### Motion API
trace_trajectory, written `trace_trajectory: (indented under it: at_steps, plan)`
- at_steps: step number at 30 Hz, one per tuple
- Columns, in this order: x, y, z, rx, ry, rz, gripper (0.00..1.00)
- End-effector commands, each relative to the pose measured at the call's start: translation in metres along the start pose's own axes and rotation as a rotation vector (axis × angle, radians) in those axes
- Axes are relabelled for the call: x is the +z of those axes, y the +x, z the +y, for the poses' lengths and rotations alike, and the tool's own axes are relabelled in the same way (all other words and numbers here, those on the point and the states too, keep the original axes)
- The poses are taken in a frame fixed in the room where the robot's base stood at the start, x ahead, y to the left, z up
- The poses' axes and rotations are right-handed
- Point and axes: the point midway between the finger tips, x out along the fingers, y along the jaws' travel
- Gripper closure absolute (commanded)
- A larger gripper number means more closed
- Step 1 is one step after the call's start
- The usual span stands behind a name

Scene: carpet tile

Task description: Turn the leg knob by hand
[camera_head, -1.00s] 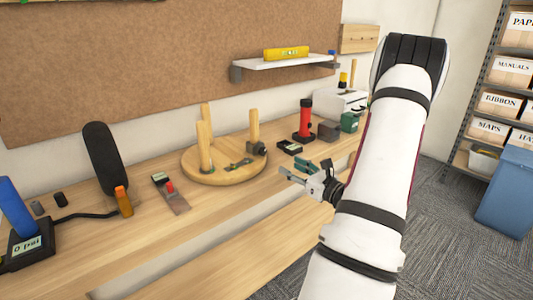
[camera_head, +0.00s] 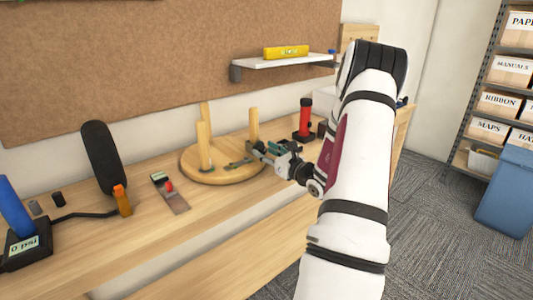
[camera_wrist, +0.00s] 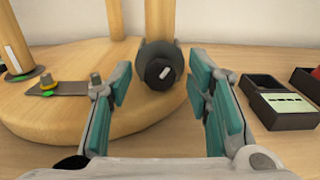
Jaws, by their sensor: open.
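The leg knob (camera_wrist: 160,70) is a dark round knob with a white mark on its face, at the rim of the round wooden disc (camera_wrist: 130,125) in the wrist view. A wooden leg rises just behind it. My gripper (camera_wrist: 160,90) is open, with one teal-padded finger on each side of the knob's front. I cannot tell whether either pad touches it. In the head view my gripper (camera_head: 262,152) is at the right edge of the disc (camera_head: 205,172) and hides most of the knob.
A metal plate with bolts (camera_wrist: 75,88) lies on the disc left of the knob. A dark box with a display (camera_wrist: 285,108) sits right of my gripper. A red cylinder (camera_head: 305,118) stands behind. Left of the disc lies a small tool with a red part (camera_head: 169,187).

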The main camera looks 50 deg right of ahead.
Motion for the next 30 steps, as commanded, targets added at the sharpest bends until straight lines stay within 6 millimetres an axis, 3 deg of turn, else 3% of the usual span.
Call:
trace_trajectory:
  at_steps: [3,4,9,10,17,30]
  plan:
    - [-0.0001,-0.0001,0.0001,0.0,0.0,0.0,0.54]
    - [-0.0001,-0.0002,0.0001,0.0,0.0,0.0,0.59]
    - [-0.0001,-0.0003,0.0001,0.0,0.0,0.0,0.97]
    - [-0.0001,-0.0003,0.0001,0.0,0.0,0.0,1.0]
    - [-0.0015,0.0003,0.0005,0.001,-0.033,0.001,1.0]
    - [-0.004,0.0006,0.0016,0.001,-0.356,0.001,1.0]
